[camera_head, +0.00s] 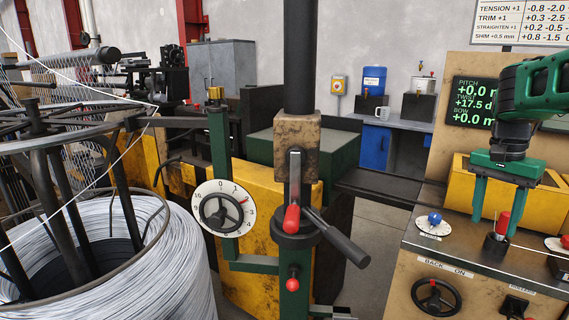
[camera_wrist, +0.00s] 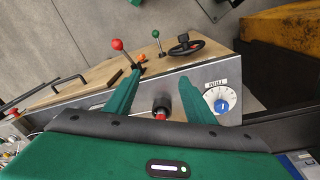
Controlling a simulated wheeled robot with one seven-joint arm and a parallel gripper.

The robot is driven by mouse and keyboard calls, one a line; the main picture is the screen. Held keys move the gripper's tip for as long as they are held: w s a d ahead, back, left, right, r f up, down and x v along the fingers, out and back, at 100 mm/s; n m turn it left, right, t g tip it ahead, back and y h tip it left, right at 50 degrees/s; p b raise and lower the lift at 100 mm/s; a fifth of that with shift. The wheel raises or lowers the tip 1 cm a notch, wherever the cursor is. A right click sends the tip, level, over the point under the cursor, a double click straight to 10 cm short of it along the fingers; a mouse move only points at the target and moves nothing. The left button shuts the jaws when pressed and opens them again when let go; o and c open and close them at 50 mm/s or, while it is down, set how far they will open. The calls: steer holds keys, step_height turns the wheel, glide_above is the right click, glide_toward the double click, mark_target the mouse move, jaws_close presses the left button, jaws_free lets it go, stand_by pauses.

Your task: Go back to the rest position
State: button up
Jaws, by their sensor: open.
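My gripper (camera_head: 495,226) is at the right of the head view, pointing down above the control console (camera_head: 405,285). Its two green fingers are apart. A red-topped knob on a black base (camera_head: 503,223) stands between or just behind the fingers. In the wrist view my gripper (camera_wrist: 158,80) also shows spread fingers, with the red-topped knob (camera_wrist: 161,106) in the gap and clear space on both sides of it. I see nothing held.
A blue knob on a white dial (camera_head: 434,219) is left of the fingers. A black handwheel (camera_head: 434,297) is on the console front. A display (camera_head: 480,101) stands behind. A wire coil (camera_head: 120,275) and a lever post (camera_head: 294,200) stand left. Floor shows between post and console.

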steer(key=s+a+f+n, duration=0.2)
steer(key=s+f, duration=0.1)
steer(key=s, duration=0.5)
steer(key=s+a+f+n+y, duration=0.1)
steer(key=s+f, duration=0.3)
steer(key=s, duration=0.4)
steer(key=s+a+f+n, duration=0.2)
steer(key=s+a+f, duration=0.1)
steer(key=s, duration=0.5)
steer(key=shift+s+a+f+n, duration=0.15)
steer(key=shift+s+a+n, duration=0.25)
